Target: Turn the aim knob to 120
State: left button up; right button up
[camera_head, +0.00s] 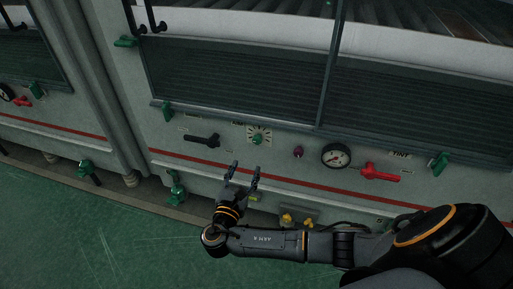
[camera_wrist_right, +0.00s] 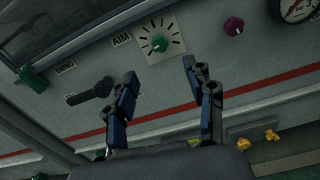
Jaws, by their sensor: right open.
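The aim knob (camera_head: 257,139) is a small green knob on a pale square dial with dark tick marks, on the machine's front panel. In the right wrist view the aim knob (camera_wrist_right: 159,43) sits beside the label "AIM", above and between my fingertips. My right gripper (camera_head: 245,172) is open and empty, below the dial in the head view and apart from it. Its two fingers also show in the right wrist view (camera_wrist_right: 160,70). I cannot read the dial's setting. My left gripper is not in view.
A black lever (camera_head: 202,139) is left of the dial. A purple knob (camera_head: 298,152), a round gauge (camera_head: 336,155) and a red lever (camera_head: 380,173) are to its right. Yellow fittings (camera_head: 290,219) sit below the red stripe. Green floor (camera_head: 90,240) is open at lower left.

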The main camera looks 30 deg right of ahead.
aim_at(256, 141)
jog(key=b+x, duration=0.1)
jog(key=x, duration=0.7)
jog(key=shift+w+d+f+b, duration=0.1)
jog(key=shift+w+d+b, duration=0.15)
jog(key=shift+b, duration=0.1)
jog(key=x, duration=0.3)
jog(key=shift+w+d+b, duration=0.1)
jog(key=shift+w+b, duration=0.1)
jog(key=shift+b, duration=0.2)
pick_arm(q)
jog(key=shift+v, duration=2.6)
pick_arm(e)
jog(key=shift+w+d, duration=0.3)
jog(key=shift+d, duration=0.05)
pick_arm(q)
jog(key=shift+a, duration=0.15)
pick_arm(e)
grip_shut()
